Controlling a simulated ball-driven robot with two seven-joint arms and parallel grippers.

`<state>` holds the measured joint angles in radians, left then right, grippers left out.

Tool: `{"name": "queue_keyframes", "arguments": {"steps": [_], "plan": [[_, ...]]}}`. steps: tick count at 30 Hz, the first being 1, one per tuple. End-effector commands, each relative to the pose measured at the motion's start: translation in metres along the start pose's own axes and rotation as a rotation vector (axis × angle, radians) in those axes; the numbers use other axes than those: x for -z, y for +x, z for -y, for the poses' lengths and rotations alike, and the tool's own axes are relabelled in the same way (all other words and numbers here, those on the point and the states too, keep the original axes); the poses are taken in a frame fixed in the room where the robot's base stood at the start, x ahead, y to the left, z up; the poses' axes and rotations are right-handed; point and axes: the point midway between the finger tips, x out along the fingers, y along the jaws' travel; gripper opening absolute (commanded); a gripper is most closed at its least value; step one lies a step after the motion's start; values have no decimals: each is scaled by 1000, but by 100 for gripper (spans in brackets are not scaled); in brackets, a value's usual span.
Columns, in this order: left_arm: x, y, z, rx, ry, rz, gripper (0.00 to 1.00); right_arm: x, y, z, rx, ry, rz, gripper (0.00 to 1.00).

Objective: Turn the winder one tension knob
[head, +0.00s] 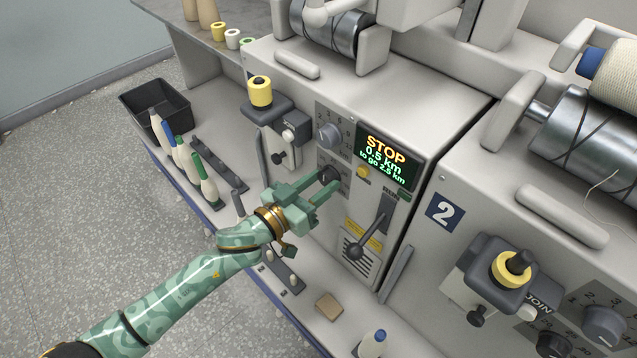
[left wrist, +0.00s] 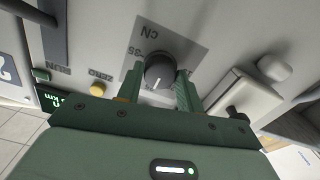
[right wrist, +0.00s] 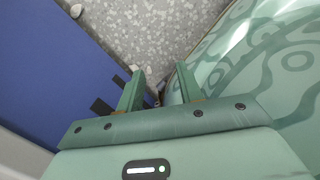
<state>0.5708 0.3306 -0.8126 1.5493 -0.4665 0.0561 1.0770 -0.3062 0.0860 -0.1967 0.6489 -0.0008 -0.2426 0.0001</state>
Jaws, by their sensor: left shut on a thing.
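On winder one, the dark tension knob (head: 327,174) sits on a grey scale plate below a larger grey knob (head: 329,135). My left gripper (head: 325,185) is at the dark knob, with its fingers on either side. In the left wrist view the knob (left wrist: 160,72) is between the two fingers, its white pointer mark visible; "CN" and "35" show on the plate. The left gripper is shut on it. In the head view the fingers partly hide the plate. My right gripper (right wrist: 158,92) shows only in its wrist view, fingers apart and empty.
The display (head: 386,160) reads STOP, 0.5 km, to go 2.5 km. A yellow button (head: 362,172) and a dark lever (head: 370,235) are close by on the right. Winder two's number plate (head: 444,210) is further right. Bobbins and a black bin (head: 155,105) line the left ledge.

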Motion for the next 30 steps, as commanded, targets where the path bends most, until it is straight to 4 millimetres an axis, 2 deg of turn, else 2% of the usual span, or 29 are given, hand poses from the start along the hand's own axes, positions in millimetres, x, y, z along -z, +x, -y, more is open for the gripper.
{"name": "queue_keyframes", "arguments": {"steps": [11, 30], "plan": [[2, 0, 0, 2, 180, -1, 14, -4, -9, 10, 12, 12, -3, 36], [0, 0, 0, 0, 781, 0, 14, 7, -25, 0, -5, 10, -33, 36]]}}
